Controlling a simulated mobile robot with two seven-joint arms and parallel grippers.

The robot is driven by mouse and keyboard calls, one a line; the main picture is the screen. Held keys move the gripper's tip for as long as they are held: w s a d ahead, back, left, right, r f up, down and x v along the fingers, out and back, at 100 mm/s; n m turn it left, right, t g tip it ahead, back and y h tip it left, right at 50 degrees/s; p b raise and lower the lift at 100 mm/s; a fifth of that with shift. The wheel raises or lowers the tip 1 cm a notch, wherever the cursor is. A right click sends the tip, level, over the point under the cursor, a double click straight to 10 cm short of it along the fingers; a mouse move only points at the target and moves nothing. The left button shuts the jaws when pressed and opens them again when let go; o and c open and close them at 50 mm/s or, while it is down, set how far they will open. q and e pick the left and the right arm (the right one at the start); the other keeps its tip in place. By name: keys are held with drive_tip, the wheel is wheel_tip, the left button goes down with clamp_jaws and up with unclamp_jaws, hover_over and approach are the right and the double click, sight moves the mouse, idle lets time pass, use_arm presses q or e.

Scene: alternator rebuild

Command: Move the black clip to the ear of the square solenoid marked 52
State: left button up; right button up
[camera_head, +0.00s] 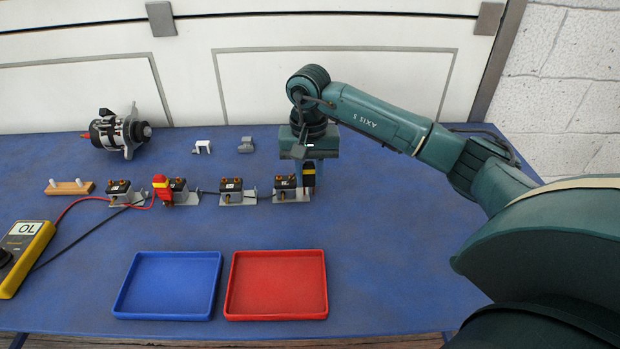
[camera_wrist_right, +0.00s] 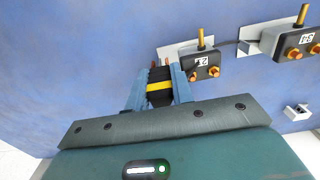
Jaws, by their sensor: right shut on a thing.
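My right gripper (camera_head: 308,185) is shut on the black clip (camera_head: 308,180), which has a yellow band. It holds the clip at the right end of the row of square solenoids, beside the rightmost solenoid (camera_head: 284,187). In the right wrist view the black clip (camera_wrist_right: 159,88) sits between both fingers, its copper tips close to the plate of the nearest solenoid (camera_wrist_right: 206,66). That label looks like 21 or 12; I cannot read it surely. The neighbouring solenoid (camera_wrist_right: 289,44) seems marked 34. I cannot tell whether the clip grips an ear. My left gripper is not in view.
A red clip (camera_head: 162,188) stands at the second solenoid from the left. A yellow meter (camera_head: 24,252) with leads lies at left. A blue tray (camera_head: 117,303) and a red tray (camera_head: 232,307) lie in front. An alternator (camera_head: 113,133) stands behind. The table's right side is clear.

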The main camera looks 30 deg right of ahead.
sight(309, 163)
drive_tip(key=shift+r, duration=0.1)
drive_tip(key=shift+r+p, duration=1.2)
drive_tip(key=shift+r, duration=0.75)
drive_tip(key=shift+r, duration=0.3)
wheel_tip(309, 163, up, 4)
drive_tip(key=p, duration=0.3)
drive_tip(key=shift+r, duration=0.2)
drive_tip(key=w+a+b, duration=0.1)
drive_tip(key=w+a, duration=0.5)
drive_tip(key=a, duration=0.5)
drive_tip(key=w+a+b, duration=0.1)
drive_tip(key=w+a, duration=0.5)
drive_tip(key=a, duration=0.4)
drive_tip(key=shift+m, duration=0.3)
drive_tip(key=f+b, duration=0.1)
drive_tip(key=f, duration=0.1)
drive_tip(key=f+b, duration=0.2)
drive_tip(key=f, duration=0.1)
drive_tip(key=shift+w+d+f, duration=0.15)
drive_tip(key=shift+d+f, duration=0.05)
drive_tip(key=shift+f, duration=0.25)
